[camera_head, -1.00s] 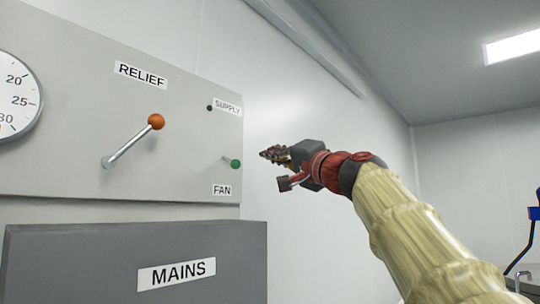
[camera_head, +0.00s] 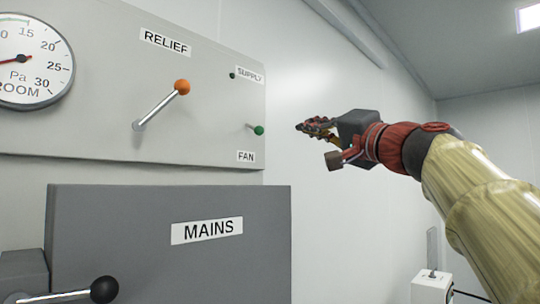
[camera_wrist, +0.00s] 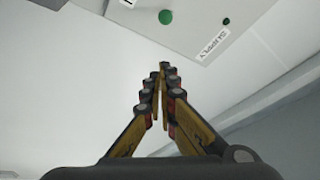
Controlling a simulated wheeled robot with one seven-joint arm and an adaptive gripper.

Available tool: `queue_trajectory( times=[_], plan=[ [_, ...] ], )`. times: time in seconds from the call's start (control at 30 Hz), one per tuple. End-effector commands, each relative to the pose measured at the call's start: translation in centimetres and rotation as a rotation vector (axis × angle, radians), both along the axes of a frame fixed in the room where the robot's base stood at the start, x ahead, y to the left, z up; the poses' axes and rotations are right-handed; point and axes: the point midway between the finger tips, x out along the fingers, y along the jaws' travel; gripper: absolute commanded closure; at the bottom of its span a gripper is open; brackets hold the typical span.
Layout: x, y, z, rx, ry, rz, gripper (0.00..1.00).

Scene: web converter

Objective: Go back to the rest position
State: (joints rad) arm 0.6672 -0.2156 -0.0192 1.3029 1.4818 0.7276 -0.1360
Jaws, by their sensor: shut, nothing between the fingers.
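My gripper (camera_head: 315,128) is at the right of the panel in the head view, on the end of my arm, pointing left toward the panel's right edge. It is apart from the green-knobbed FAN lever (camera_head: 258,130). In the wrist view my gripper (camera_wrist: 161,72) has its fingertips together, with nothing between them. The green knob (camera_wrist: 166,17) shows beyond the fingertips at the top of that view, with the panel's SUPPLY label (camera_wrist: 213,45) to its right.
The grey panel (camera_head: 100,90) holds a RELIEF lever with an orange knob (camera_head: 182,87) and a round gauge (camera_head: 30,65). Below, the MAINS box (camera_head: 120,215) juts out, with a black-knobbed lever (camera_head: 104,289) at lower left. A white box (camera_head: 431,287) stands at lower right.

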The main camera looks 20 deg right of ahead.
Motion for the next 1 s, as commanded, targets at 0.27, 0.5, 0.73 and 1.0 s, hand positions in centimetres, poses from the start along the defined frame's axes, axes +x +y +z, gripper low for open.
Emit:
queue_trajectory(
  times=[0.27,0.5,0.73,1.0],
  plan=[
    [0.3,0.0,-0.9,-0.009,0.029,-0.001,1.0],
    [3.4,-3.0,-13.3,-0.078,0.301,-0.07,1.0],
    [2.6,-2.0,-28.8,-0.199,0.627,-0.078,1.0],
    [-2.9,2.5,-45.3,-0.404,0.963,-0.007,1.0]
  ],
)
